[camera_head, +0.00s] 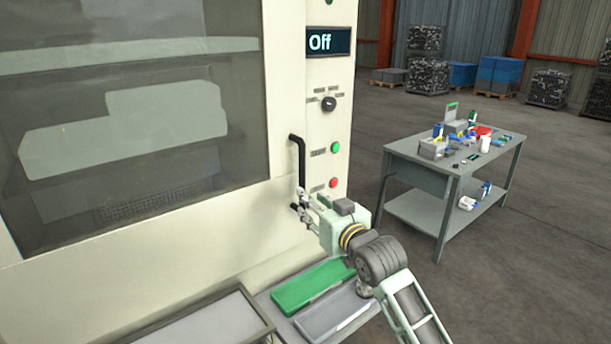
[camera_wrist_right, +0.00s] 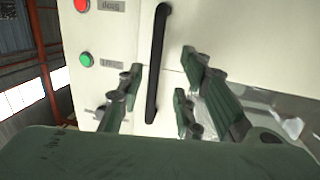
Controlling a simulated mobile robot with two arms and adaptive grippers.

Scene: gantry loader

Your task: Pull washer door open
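The washer door (camera_head: 120,125) is a large cream panel with a dark window on the left of the head view, and it looks shut. Its black bar handle (camera_head: 299,160) stands upright near the door's right edge. The handle also shows in the right wrist view (camera_wrist_right: 157,60), between my gripper's fingers. My right gripper (camera_head: 302,203) is at the handle's lower end in the head view. Its fingers (camera_wrist_right: 158,87) are spread, with gaps visible on both sides of the handle. My left gripper is not in view.
Right of the handle, a control panel has an "Off" display (camera_head: 328,41), a knob (camera_head: 329,104), a green button (camera_head: 336,147) and a red button (camera_head: 334,183). A cluttered grey table (camera_head: 415,165) stands right, with open floor around.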

